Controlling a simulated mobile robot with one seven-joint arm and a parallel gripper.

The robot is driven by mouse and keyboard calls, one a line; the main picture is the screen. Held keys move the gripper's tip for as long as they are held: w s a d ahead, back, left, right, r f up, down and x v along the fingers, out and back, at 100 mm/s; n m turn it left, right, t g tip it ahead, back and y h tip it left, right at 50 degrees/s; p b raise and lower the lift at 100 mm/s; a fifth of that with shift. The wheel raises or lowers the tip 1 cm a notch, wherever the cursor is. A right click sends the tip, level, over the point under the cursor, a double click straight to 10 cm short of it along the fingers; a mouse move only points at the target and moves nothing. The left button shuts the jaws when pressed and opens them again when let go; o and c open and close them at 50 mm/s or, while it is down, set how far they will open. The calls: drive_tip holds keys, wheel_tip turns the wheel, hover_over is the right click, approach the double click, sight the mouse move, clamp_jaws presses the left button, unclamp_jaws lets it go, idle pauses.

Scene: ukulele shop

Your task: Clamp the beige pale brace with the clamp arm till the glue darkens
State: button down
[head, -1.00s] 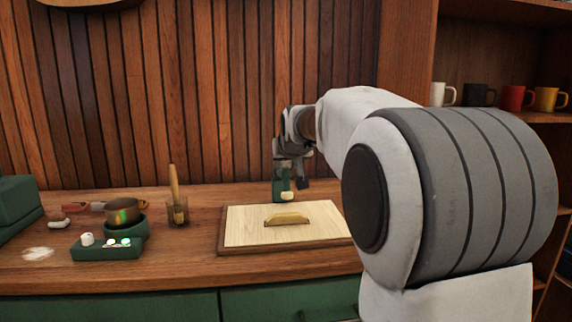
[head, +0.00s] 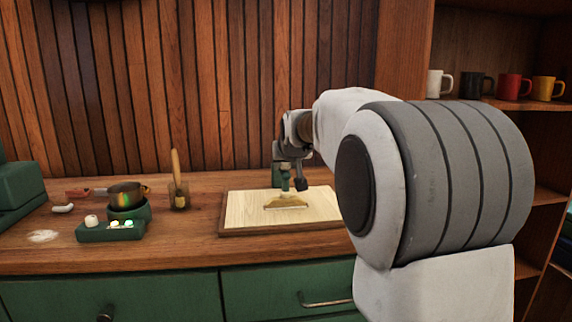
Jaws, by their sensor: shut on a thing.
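The beige pale brace (head: 286,202) lies on the pale board (head: 245,208) in the middle of the counter. The green clamp arm (head: 284,182) comes down at the back of the board, its lower end over the brace's top. From here I cannot tell whether its pad presses on the brace. My gripper (head: 294,180) is at the clamp arm, shut on it, and partly hides it. The glue is too small to make out.
A jar with a wooden-handled brush (head: 178,190), a small pot (head: 127,194) on a green base and a green box with lit buttons (head: 110,231) stand left of the board. Mugs (head: 510,86) line the right shelf. The counter between jar and board is clear.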

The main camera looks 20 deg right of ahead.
drive_tip(key=shift+c, duration=2.4)
unclamp_jaws()
drive_tip(key=shift+f, duration=0.15)
drive_tip(key=shift+s+r, duration=0.15)
drive_tip(key=shift+r, duration=0.1)
drive_tip(key=p+v, duration=0.3)
drive_tip(key=v, duration=1.4)
drive_tip(key=shift+p, duration=0.4)
drive_tip(key=shift+s+f, duration=0.1)
drive_tip(key=shift+f, duration=0.05)
